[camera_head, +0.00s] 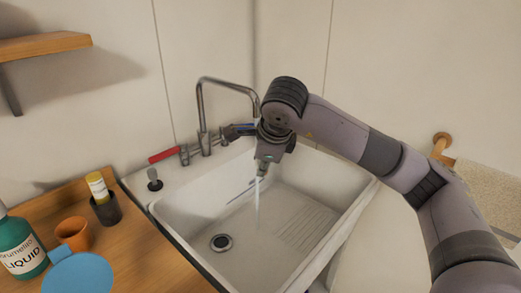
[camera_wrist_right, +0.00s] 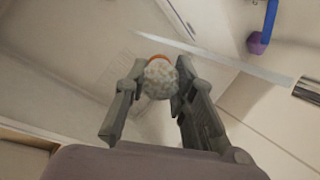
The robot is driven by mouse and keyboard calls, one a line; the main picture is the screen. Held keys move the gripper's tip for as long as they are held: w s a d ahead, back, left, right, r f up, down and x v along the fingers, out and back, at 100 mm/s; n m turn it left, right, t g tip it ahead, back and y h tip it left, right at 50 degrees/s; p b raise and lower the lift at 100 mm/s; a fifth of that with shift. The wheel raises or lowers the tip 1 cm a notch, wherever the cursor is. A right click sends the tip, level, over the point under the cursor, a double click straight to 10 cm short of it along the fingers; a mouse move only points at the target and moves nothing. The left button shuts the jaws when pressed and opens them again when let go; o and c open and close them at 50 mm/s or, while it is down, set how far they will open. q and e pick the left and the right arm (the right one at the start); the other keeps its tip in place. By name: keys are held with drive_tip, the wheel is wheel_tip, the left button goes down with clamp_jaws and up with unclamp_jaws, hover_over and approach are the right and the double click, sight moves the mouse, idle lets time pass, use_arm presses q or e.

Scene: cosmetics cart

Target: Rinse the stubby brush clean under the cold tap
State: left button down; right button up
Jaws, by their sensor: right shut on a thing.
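My right gripper (camera_head: 264,168) hangs over the sink, in front of the tap. In the right wrist view its fingers (camera_wrist_right: 152,95) are shut on the stubby brush (camera_wrist_right: 159,80), which shows as a round, grey-white fuzzy head with an orange rim. I cannot make out the brush in the head view. The tap (camera_head: 203,110) is running, and a thin water stream (camera_head: 257,208) falls into the sink below the gripper. The stream also passes close to the brush in the wrist view (camera_wrist_right: 215,58); I cannot tell whether it touches it. My left gripper is out of view.
The white sink (camera_head: 205,187) has a drain and a ribbed area. A red lever (camera_head: 163,155) is at the tap's left. On the wooden counter (camera_head: 150,253) stand an orange cup (camera_head: 73,233), a dark holder (camera_head: 106,210), a green bottle (camera_head: 20,248) and a blue disc (camera_head: 78,275).

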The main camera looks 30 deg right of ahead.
idle(0.3)
drive_tip(key=s+a+r+p, duration=0.1)
drive_tip(key=s+a+r, duration=0.1)
drive_tip(key=s+r, duration=0.2)
drive_tip(key=shift+s+p, duration=0.3)
drive_tip(key=shift+p, duration=0.1)
idle(0.7)
drive_tip(key=s+a+f+n+g+y+p, duration=0.1)
drive_tip(key=s+a+f+n+g+y, duration=0.2)
drive_tip(key=s+f+n, duration=0.4)
drive_tip(key=s+a+f+n+g+y+p, duration=0.1)
drive_tip(key=s+a+f+n+g+y, duration=0.3)
drive_tip(key=n, duration=1.3)
drive_tip(key=s+f+g, duration=0.1)
drive_tip(key=s+f, duration=0.2)
drive_tip(key=shift+a+p, duration=0.3)
drive_tip(key=shift+a, duration=0.05)
